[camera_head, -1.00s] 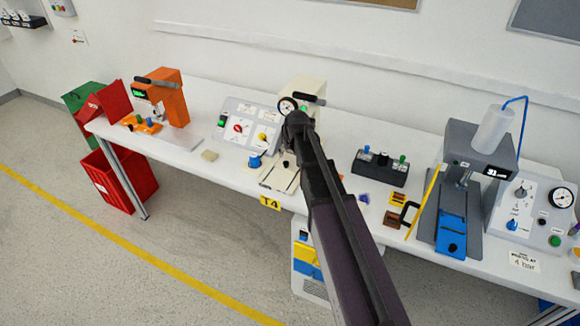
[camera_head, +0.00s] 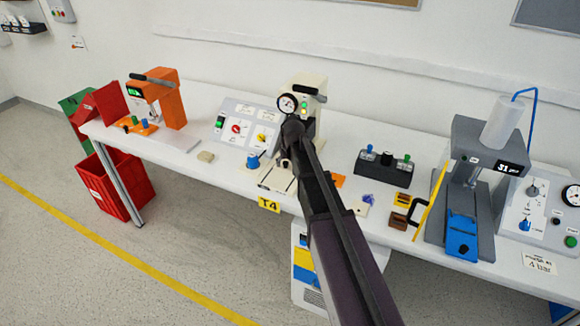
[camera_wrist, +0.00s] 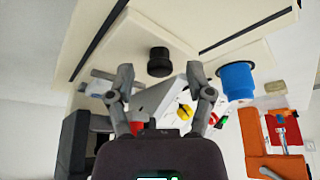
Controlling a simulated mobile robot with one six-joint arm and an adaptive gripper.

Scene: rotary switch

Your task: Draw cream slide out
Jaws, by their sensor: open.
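The cream press (camera_head: 309,93) stands at the back middle of the bench, with a round gauge and a black lever. Its cream slide (camera_head: 272,179) lies low at the front, and my arm covers part of it. In the wrist view the cream slide (camera_wrist: 235,50) fills the upper part, with dark lines along it. A black knob (camera_wrist: 160,62) stands out from it. My gripper (camera_wrist: 160,75) is open and empty, its two fingers spread to either side of the knob's line. The knob appears just beyond the fingertips; contact is not visible.
A blue knob (camera_head: 253,161) is beside the slide, close to my right finger in the wrist view (camera_wrist: 236,80). A sloped control panel (camera_head: 247,127) stands left of the press. A dark switch box (camera_head: 383,168) and grey press (camera_head: 470,170) stand to the right.

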